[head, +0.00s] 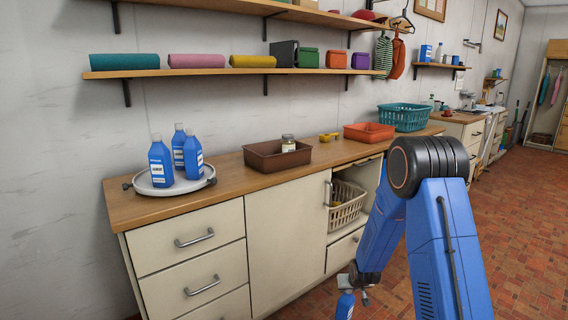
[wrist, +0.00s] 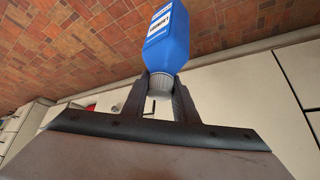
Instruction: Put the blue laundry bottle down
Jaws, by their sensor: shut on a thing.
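My gripper (wrist: 160,98) is shut on the grey cap of a blue laundry bottle (wrist: 168,40) with a white label in the wrist view. In the head view the held bottle (head: 345,304) hangs low in front of the cabinets, partly cut off by the bottom edge, with my gripper (head: 348,284) at its top. Several other blue bottles (head: 161,162) stand upright on a round grey tray (head: 150,188) at the left end of the wooden counter (head: 230,188).
A brown bin (head: 262,158) holding a jar (head: 288,143), a yellow object (head: 328,137), an orange basket (head: 368,132) and a teal basket (head: 404,117) stand along the counter. Bare counter shows between tray and brown bin. Shelves (head: 220,73) hang above. A cubby holds a cream basket (head: 346,205).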

